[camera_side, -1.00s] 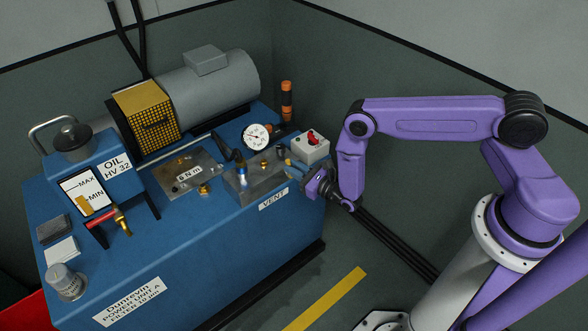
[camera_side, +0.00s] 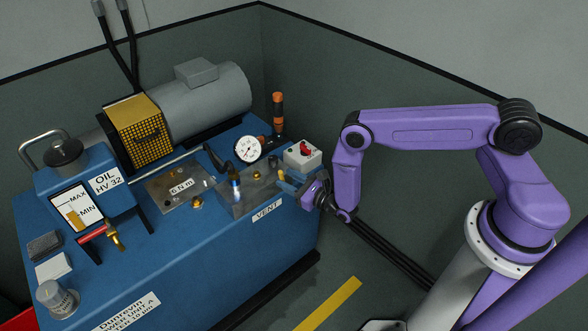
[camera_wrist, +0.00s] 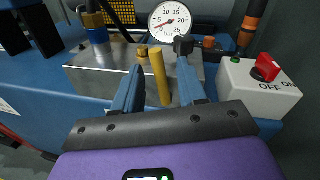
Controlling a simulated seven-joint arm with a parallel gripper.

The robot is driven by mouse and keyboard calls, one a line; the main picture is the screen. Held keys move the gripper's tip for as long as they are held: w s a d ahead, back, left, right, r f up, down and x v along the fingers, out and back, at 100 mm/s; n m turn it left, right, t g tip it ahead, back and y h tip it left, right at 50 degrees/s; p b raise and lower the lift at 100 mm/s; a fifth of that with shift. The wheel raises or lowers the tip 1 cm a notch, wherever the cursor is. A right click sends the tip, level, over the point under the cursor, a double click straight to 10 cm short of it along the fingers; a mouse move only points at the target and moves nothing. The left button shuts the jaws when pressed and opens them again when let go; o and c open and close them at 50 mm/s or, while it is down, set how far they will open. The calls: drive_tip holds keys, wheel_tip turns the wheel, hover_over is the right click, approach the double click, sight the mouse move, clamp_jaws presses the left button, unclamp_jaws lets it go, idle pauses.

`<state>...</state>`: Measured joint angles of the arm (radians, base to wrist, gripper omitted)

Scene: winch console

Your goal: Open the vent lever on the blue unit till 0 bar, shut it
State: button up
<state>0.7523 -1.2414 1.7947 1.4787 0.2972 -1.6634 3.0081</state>
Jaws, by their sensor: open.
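The blue unit (camera_side: 200,255) carries a metal block (camera_side: 262,190) above a VENT label (camera_side: 267,210). In the wrist view a slim yellow rod (camera_wrist: 161,78), apparently the vent lever, stands up in front of the metal block (camera_wrist: 205,72). My gripper (camera_wrist: 160,68) is open, with one blue finger on each side of the rod. I see a gap at each side of it. In the side view my gripper (camera_side: 283,180) is at the block's right end, where the rod is hard to make out. The pressure gauge (camera_side: 248,149) has its needle low on the scale (camera_wrist: 170,19); the exact value is unclear.
A grey switch box (camera_side: 303,155) with a red knob stands right of the gauge; it also shows in the wrist view (camera_wrist: 250,92). A black-topped fitting (camera_wrist: 184,46) is close behind the right finger. The floor (camera_side: 290,290) before the unit is clear.

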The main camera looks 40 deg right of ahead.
wheel_tip(320, 180, up, 7)
drive_tip(key=s, duration=0.2)
drive_tip(key=shift+s+d, duration=0.15)
idle(0.6)
